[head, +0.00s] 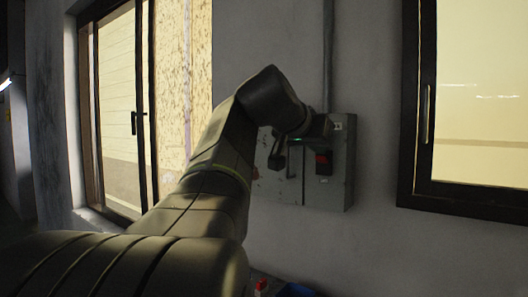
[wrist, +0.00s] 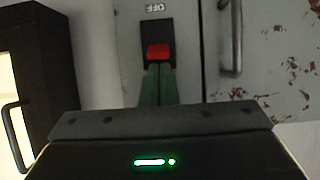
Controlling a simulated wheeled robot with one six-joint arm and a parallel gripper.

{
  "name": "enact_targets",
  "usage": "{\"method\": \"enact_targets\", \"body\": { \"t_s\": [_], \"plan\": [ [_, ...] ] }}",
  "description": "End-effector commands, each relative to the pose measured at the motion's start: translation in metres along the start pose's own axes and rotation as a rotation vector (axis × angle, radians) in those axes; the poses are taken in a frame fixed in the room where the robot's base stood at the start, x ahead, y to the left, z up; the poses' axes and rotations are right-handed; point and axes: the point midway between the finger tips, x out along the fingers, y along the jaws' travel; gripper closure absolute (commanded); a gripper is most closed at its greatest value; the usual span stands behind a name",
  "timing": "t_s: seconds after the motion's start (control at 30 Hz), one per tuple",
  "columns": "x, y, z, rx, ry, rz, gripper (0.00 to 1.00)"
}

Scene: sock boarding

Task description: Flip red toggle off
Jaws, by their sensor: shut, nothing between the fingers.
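The red toggle (head: 323,159) is on the front of a grey wall box (head: 341,190). In the wrist view the red toggle (wrist: 158,52) sits in a dark switch plate, with an upside-down OFF label (wrist: 155,8) beyond it. My gripper (wrist: 157,68) is shut and empty, its two green fingers side by side. Their tips are right at the red toggle's near edge; I cannot tell if they touch it. In the head view my gripper is above the toggle, its fingertips not clearly seen.
A metal handle (wrist: 230,38) stands beside the switch, on the box's rust-marked door (wrist: 284,50). A conduit (head: 328,60) rises from the box. Windows are on both sides, the right one with a dark frame (head: 411,120). A blue item (head: 297,290) lies low down.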

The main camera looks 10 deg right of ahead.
Motion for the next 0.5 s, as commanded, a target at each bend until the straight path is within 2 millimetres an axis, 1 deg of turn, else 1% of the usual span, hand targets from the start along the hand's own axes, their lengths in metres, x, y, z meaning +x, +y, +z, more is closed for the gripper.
{"method": "enact_targets", "body": {
  "t_s": [0.03, 0.5],
  "plan": [
    [0.0012, -0.0002, 0.0027, 0.000, 0.000, 0.000, 1.00],
    [0.0005, -0.0003, 0.0069, 0.000, -0.002, 0.000, 1.00]
  ]
}}
